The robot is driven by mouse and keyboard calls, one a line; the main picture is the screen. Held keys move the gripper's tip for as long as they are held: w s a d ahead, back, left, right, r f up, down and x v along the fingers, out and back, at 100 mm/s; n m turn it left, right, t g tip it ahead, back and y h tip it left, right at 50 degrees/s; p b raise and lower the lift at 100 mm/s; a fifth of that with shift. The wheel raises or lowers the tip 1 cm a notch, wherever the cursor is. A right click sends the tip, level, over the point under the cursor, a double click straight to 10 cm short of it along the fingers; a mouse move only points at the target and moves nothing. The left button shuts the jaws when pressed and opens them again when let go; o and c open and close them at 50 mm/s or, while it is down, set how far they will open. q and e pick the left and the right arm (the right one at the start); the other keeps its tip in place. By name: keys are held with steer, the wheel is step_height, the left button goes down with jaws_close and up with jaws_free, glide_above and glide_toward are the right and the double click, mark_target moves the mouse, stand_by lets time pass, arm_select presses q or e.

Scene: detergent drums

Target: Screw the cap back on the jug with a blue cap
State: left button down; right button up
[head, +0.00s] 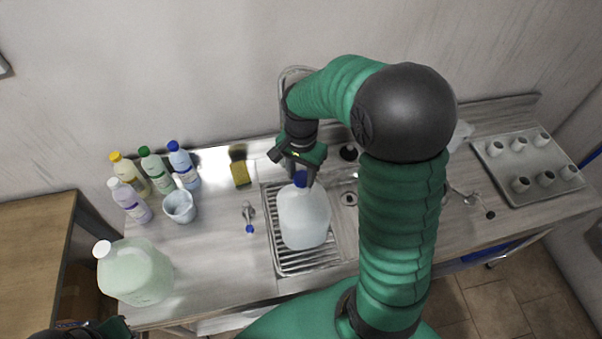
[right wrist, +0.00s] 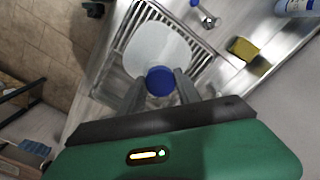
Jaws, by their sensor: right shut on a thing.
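The large translucent white jug (head: 303,217) stands upright on the ribbed drainer of the sink. The blue cap (head: 300,179) sits at the top of its neck; it also shows in the right wrist view (right wrist: 160,81). My right gripper (head: 303,174) reaches down from above and is shut on the blue cap, one finger on each side. Whether the cap's threads are engaged is hidden. Part of my left arm's end (head: 112,327) shows at the bottom left edge; its jaws cannot be made out.
A pale green jug with a white cap (head: 135,272) stands at the counter's front left. Several bottles (head: 155,172) and a small bucket (head: 180,206) stand behind it. A yellow sponge (head: 240,173), a small blue-ended fitting (head: 249,217) and a cup tray (head: 522,165) lie on the counter.

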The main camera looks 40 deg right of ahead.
steer(key=shift+s+d+r, duration=0.15)
steer(key=shift+s+r, duration=0.05)
steer(key=shift+s, duration=0.15)
steer(key=shift+s+r, duration=0.1)
steer(key=shift+s, duration=0.05)
steer(key=shift+p, duration=0.35)
steer(key=shift+s, duration=0.15)
steer(key=shift+w+f+b, duration=0.25)
steer(key=shift+f+b, duration=0.05)
steer(key=shift+f, duration=0.25)
stand_by(0.4)
steer(key=shift+f, duration=0.65)
stand_by(1.1)
steer(key=shift+a, duration=0.2)
steer(key=m+p, duration=0.1)
steer(key=m, duration=0.3)
steer(key=shift+r, duration=0.1)
steer(key=shift+m+p, duration=0.3)
steer(key=shift+m, duration=0.6)
